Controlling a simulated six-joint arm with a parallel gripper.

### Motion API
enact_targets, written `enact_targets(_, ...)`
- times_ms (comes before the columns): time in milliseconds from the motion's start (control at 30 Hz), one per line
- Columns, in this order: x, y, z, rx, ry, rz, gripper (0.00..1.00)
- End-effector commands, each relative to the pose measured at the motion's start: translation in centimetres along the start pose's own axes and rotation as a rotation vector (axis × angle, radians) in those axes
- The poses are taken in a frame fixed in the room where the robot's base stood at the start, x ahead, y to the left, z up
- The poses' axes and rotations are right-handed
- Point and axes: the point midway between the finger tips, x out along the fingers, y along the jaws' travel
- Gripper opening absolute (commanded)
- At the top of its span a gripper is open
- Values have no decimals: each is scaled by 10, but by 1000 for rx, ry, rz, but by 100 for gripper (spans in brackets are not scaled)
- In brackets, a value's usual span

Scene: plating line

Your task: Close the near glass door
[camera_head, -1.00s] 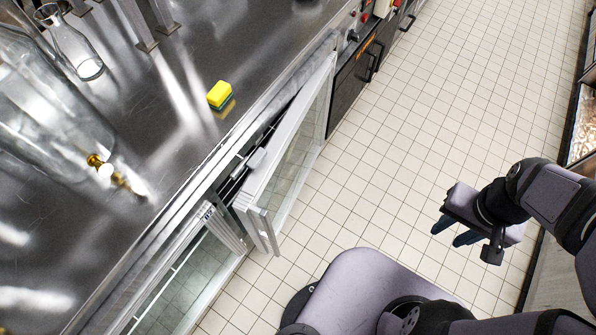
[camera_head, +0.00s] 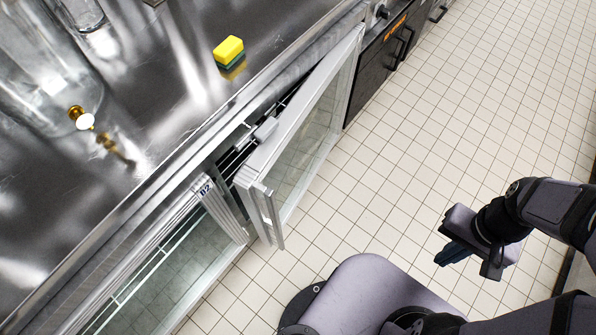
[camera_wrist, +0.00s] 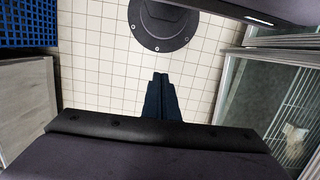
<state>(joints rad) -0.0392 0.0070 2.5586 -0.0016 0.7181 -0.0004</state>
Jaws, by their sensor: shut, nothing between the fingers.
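A glass door (camera_head: 309,128) with a pale metal frame stands ajar in the head view, its free near end swung out over the floor from the steel counter. A vertical handle (camera_head: 272,214) is on that end. Another glass panel (camera_head: 170,275), beside the B2 label (camera_head: 205,190), lies nearer and looks flush with the counter front. My gripper (camera_head: 447,257) is shut and empty over the floor, well to the right of the open door and apart from it. In the wrist view, its dark fingers (camera_wrist: 161,80) are together, and glass with a wire shelf behind it shows at right.
The tiled floor (camera_head: 400,180) between the door and my gripper is clear, apart from my own base at the bottom. A yellow-green sponge (camera_head: 229,50) and glassware are on the counter (camera_head: 150,130). A blue crate (camera_wrist: 28,22) shows in the wrist view.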

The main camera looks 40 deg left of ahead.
Motion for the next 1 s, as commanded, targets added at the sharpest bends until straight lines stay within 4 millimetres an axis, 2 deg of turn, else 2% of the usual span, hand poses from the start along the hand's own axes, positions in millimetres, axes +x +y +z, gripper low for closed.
enact_targets(33,36,-1,-1,-5,-25,1,0)
enact_targets(200,99,-5,2,-9,-99,-4,0)
enact_targets(367,159,-18,5,29,-173,-37,0)
enact_targets(567,230,-48,16,149,-305,-122,0)
enact_targets(700,272,-85,27,303,-448,-223,0)
enact_targets(767,284,-108,31,398,-529,-287,0)
enact_targets(833,283,-138,31,515,-617,-374,0)
enact_targets(933,259,-178,22,677,-731,-515,0)
enact_targets(1000,237,-204,8,777,-798,-627,0)
